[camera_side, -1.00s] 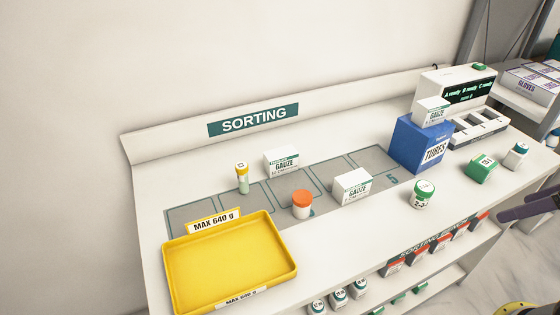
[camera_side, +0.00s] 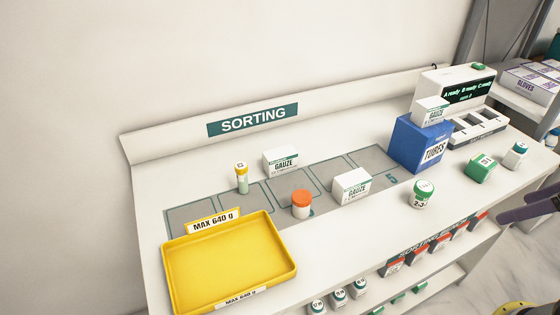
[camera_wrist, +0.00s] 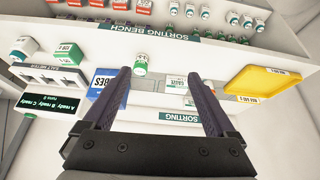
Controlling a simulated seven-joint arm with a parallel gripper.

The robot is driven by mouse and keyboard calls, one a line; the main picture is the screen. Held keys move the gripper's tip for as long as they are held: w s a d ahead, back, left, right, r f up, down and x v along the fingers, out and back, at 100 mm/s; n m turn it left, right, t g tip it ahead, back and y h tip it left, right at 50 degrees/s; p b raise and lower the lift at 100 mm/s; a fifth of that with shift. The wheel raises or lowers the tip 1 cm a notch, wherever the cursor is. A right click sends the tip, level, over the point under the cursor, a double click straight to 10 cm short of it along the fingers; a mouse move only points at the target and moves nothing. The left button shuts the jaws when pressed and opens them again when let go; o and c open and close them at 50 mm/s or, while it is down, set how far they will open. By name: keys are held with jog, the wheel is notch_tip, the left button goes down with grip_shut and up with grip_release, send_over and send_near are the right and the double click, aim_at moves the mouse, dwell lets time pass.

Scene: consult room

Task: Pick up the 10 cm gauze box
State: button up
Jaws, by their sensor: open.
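Three white gauze boxes with green print show in the side view. One gauze box (camera_side: 281,162) stands behind the grey marked squares, one (camera_side: 352,186) stands at their front edge, and one (camera_side: 432,110) sits on top of the blue box (camera_side: 420,144). Their size print is too small to read, so I cannot tell which is 10 cm. My gripper (camera_wrist: 160,76) is open and empty in the wrist view, its fingers apart above the bench. A gauze box (camera_wrist: 174,82) shows between the fingers, farther down. In the side view, dark finger parts show at the right edge, well away from the boxes.
A yellow tray (camera_side: 230,302) lies at the left. An orange-capped jar (camera_side: 301,204), a yellow-capped tube (camera_side: 241,178) and a green-capped bottle (camera_side: 422,195) stand near the boxes. A green box (camera_side: 481,168) and a display unit (camera_side: 455,84) are at the right.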

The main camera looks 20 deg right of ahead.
jog(key=w+a+r+n+y, duration=0.1)
jog(key=w+a+r+n, duration=0.1)
jog(key=w+r+n, duration=0.4)
jog(key=w+a+r+n+y, duration=0.1)
jog(key=w+r+n, duration=0.1)
jog(key=w+r, duration=0.5)
jog(key=w+a+r+n, duration=0.3)
jog(key=w+r, duration=0.2)
jog(key=w, duration=0.2)
jog(key=n+g+y, duration=0.3)
jog(key=n+g, duration=0.1)
jog(key=n, duration=0.3)
send_over(282, 152)
jog(key=d, duration=0.3)
notch_tip(282, 152, down, 22)
jog(key=shift+m+g, duration=0.3)
jog(key=shift+g, duration=0.5)
jog(key=f, duration=0.6)
jog(key=a+f, duration=0.1)
jog(key=f, duration=0.2)
jog(key=shift+h, duration=0.3)
jog(key=shift+x, duration=3.6)
jog(key=shift+a, duration=0.15)
jog(key=shift+c, duration=0.2)
